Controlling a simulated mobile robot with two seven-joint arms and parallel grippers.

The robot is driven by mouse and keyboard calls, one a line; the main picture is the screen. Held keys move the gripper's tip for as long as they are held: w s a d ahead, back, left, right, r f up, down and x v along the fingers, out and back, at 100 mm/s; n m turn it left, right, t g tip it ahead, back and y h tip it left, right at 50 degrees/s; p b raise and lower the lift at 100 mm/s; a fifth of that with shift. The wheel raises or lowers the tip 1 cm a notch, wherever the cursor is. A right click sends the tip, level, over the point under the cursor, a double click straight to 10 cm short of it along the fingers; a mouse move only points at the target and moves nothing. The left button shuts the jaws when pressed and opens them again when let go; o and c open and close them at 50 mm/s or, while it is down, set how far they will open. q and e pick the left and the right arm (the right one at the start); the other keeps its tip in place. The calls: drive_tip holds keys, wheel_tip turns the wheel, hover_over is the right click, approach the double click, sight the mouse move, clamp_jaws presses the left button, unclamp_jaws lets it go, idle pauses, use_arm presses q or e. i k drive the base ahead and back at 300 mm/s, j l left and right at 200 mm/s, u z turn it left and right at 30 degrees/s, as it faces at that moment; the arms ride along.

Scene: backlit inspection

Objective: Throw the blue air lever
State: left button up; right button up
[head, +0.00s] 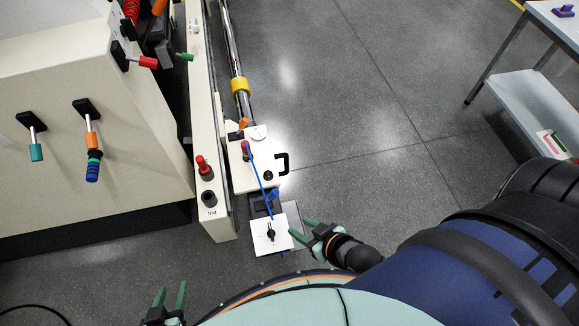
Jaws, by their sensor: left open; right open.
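A lever with an orange shaft and a blue banded grip (93,168) hangs from a black mount on the cream cabinet at the left. A small blue handle-like piece (273,195) sits by a thin blue line above a white plate with a black knob (271,232). I cannot tell for sure which of these is the air lever. My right gripper (300,229) is open and empty, its green fingertips just right of the white plate and below the small blue piece. My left gripper (171,291) is open and empty at the bottom edge, well below the cabinet.
A cream rail (205,100) carries a red knob (202,164). A side table (530,95) stands at upper right. The floor between is clear.

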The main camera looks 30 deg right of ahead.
sight(273, 194)
drive_tip(key=k+l, duration=0.15)
drive_tip(key=l, duration=0.2)
drive_tip(key=k+l, duration=0.15)
drive_tip(key=l, duration=0.15)
drive_tip(key=k+l, duration=0.15)
drive_tip(key=l, duration=0.2)
drive_tip(key=k+l, duration=0.15)
drive_tip(key=l, duration=0.15)
drive_tip(key=k+l, duration=0.1)
drive_tip(key=k, duration=0.35)
